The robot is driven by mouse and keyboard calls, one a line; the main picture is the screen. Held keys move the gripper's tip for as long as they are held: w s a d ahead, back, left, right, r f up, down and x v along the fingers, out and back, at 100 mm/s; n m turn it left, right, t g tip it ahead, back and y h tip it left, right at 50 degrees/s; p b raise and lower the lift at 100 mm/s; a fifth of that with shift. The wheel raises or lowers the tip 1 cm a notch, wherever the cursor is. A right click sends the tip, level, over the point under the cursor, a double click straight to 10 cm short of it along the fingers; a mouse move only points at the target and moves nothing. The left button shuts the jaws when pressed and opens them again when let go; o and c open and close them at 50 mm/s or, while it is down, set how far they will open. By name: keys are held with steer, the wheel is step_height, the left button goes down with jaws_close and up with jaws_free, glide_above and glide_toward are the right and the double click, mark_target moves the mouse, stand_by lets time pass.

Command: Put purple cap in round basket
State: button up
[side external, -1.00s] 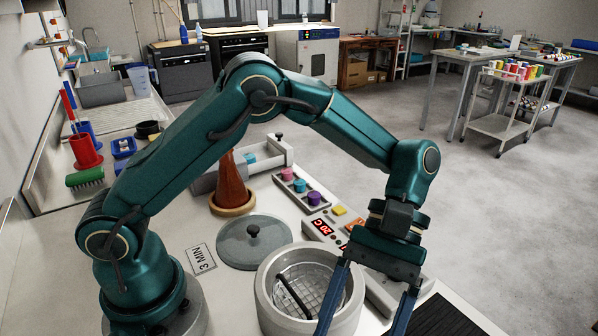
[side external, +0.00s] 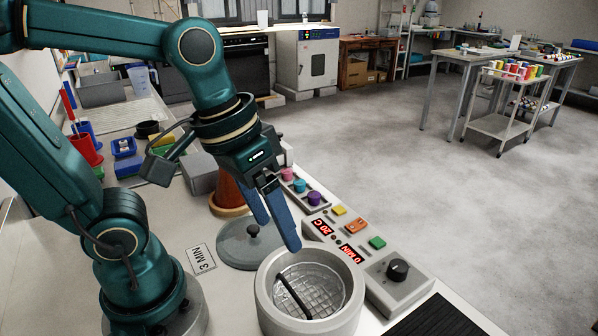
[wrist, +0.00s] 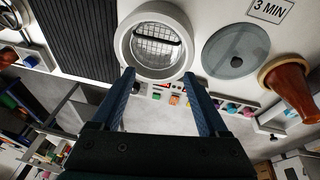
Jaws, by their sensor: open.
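The purple cap (side external: 314,199) sits in a small grey rack, at the end nearest the control panel, beside a blue and a pink cap. In the wrist view the purple cap (wrist: 218,103) is small, near the right finger. The round wire basket (side external: 308,291) lies inside the round pale pot, with a dark handle across it; it also shows at the top of the wrist view (wrist: 156,42). My gripper (side external: 281,236) is open and empty, tilted above the area between the lid and pot. Its two fingers (wrist: 158,74) show apart in the wrist view.
A grey lid with a knob (side external: 254,250) lies beside the pot (side external: 347,318). A control panel (side external: 402,290) with coloured buttons and a dial is to the right. A brown cone on a ring (side external: 228,209) stands behind the lid. A black ribbed mat (side external: 447,318) lies front right.

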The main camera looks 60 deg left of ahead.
steer(key=a+t, duration=0.1)
steer(key=s+a+t+y, duration=0.1)
steer(key=shift+a+f+m, duration=0.1)
steer(key=shift+a+m, duration=0.2)
steer(key=shift+m, duration=0.1)
steer(key=shift+o, duration=0.6)
steer(key=shift+s+a, duration=0.1)
steer(key=shift+a, duration=0.05)
